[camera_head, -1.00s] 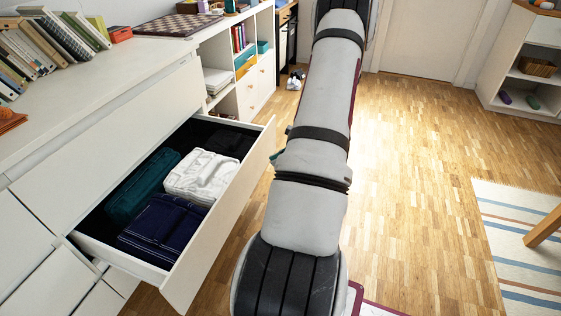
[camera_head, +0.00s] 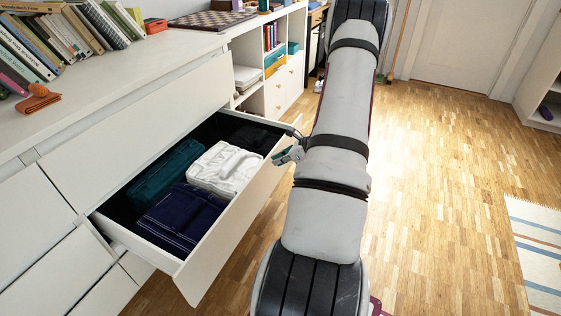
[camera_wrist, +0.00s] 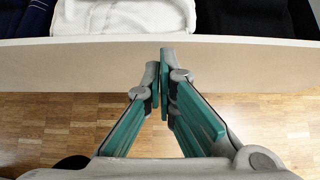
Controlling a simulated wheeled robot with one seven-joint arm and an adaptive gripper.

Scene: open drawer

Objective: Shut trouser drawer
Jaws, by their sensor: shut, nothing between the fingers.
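The trouser drawer (camera_head: 235,225) is pulled open from the white chest. It holds folded clothes: teal, white, navy and black at the far end. My gripper (camera_head: 291,152) is at the outer side of the drawer front, near its far end. In the wrist view, my gripper (camera_wrist: 160,66) is shut and empty, with its green-padded fingers pointing at the pale drawer front (camera_wrist: 80,62). The fingertips overlap the panel in the picture; I cannot tell whether they touch it.
The white chest (camera_head: 110,125) has books and an orange cloth (camera_head: 38,99) on top. A white shelf unit (camera_head: 272,70) stands beyond it. The wooden floor (camera_head: 440,180) to the right is clear up to a striped rug (camera_head: 540,250).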

